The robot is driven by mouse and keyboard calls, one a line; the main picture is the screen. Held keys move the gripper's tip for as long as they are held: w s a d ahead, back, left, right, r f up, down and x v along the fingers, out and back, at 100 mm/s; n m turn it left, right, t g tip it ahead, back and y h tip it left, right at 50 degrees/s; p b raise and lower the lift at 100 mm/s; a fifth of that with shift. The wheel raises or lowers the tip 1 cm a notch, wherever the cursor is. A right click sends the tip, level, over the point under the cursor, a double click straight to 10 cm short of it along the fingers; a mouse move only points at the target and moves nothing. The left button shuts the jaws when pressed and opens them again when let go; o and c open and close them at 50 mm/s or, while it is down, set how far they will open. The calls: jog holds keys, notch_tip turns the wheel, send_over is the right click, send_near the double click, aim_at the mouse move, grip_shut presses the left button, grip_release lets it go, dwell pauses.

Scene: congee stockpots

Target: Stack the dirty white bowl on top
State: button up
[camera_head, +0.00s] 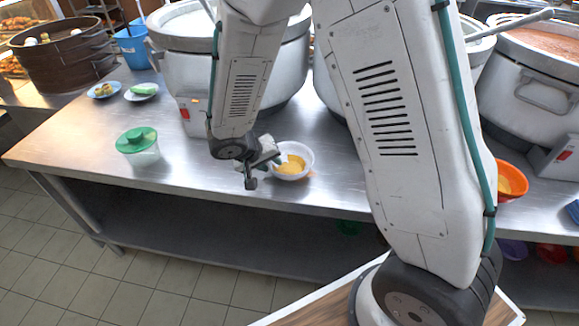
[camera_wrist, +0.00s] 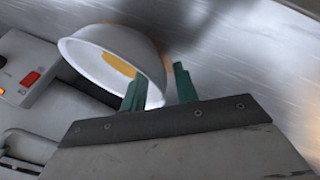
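The white bowl (camera_head: 306,153) with yellow-orange residue inside stands on the steel counter, just right of my gripper (camera_head: 264,170) in the head view. In the wrist view, the bowl (camera_wrist: 88,62) appears tilted because of the camera angle. My gripper (camera_wrist: 160,86) has its two teal fingers spread, with the bowl's near wall between them. One finger is in front of the bowl's opening and the other is outside the wall. A gap shows between the fingers. Whether either finger touches the bowl is unclear. No other white bowl is clearly visible.
The steel counter (camera_head: 205,178) holds a green-lidded clear container (camera_head: 137,142), two small plates of food at the left, large stockpots (camera_head: 180,65) behind, and an orange bowl (camera_head: 512,176) at the right. Bare counter lies left of my gripper. A lower shelf holds coloured items.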

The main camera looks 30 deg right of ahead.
grip_shut()
